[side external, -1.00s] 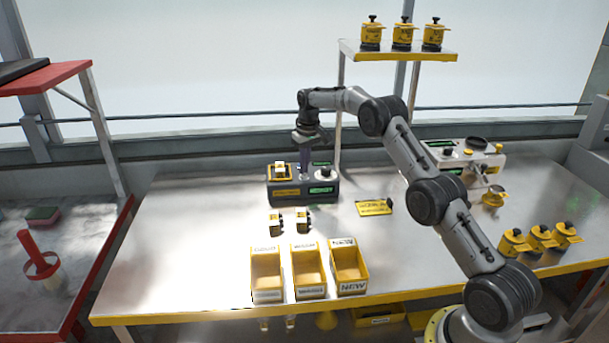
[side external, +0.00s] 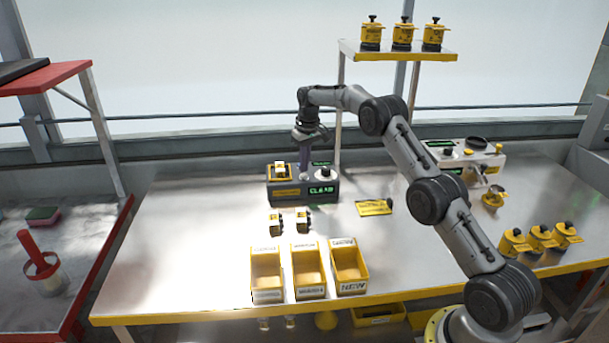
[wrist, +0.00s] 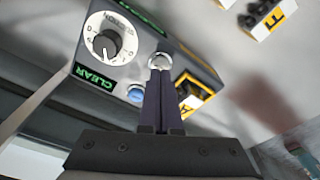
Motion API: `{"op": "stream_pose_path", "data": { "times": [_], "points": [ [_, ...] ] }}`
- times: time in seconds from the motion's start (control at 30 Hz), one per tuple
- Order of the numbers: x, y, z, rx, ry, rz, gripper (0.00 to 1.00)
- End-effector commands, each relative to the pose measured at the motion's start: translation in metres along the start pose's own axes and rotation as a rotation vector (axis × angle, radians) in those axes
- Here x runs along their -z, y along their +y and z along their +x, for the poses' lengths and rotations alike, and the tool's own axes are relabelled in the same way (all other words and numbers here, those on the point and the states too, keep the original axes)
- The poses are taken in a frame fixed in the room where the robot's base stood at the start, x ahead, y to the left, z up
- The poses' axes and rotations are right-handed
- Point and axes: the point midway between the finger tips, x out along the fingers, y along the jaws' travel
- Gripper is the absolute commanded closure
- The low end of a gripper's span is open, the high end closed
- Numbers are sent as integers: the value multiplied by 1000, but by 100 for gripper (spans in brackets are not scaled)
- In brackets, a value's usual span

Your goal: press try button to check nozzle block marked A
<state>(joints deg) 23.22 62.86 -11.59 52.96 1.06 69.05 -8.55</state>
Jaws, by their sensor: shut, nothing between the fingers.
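The grey test device (side external: 325,197) stands at the middle of the table. A yellow-framed nozzle block (side external: 279,173) sits on its left end, and it shows partly behind my fingers in the wrist view (wrist: 200,92). My gripper (wrist: 160,78) is shut and empty, pointing down over the device. Its fingertips are at a round silvery button (wrist: 160,61); I cannot tell whether they touch. A blue button (wrist: 136,94) lies beside the fingers. The green display (wrist: 94,78) reads CLEAR. A dial knob (wrist: 108,43) is next to it.
Two loose blocks (side external: 276,222) (side external: 302,219) lie in front of the device. Three yellow bins (side external: 267,294) (side external: 311,291) (side external: 351,288) stand nearer the front edge. A yellow sign (side external: 374,208) lies to the right. Another machine (side external: 452,158) stands at the back right.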

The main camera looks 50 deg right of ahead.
Motion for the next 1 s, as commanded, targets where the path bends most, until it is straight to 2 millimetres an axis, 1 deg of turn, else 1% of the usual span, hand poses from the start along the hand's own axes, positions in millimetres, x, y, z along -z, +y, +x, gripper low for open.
{"op": "stream_pose_path", "data": {
  "times": [0.1, 0.7, 0.83, 1.0],
  "points": [
    [2, 0, -10, -1, 3, 0, 100],
    [7, 0, -53, -1, 3, 0, 100],
    [8, 0, -61, -1, 3, 0, 100],
    [8, 0, -64, 0, 2, 0, 100]
  ]
}}
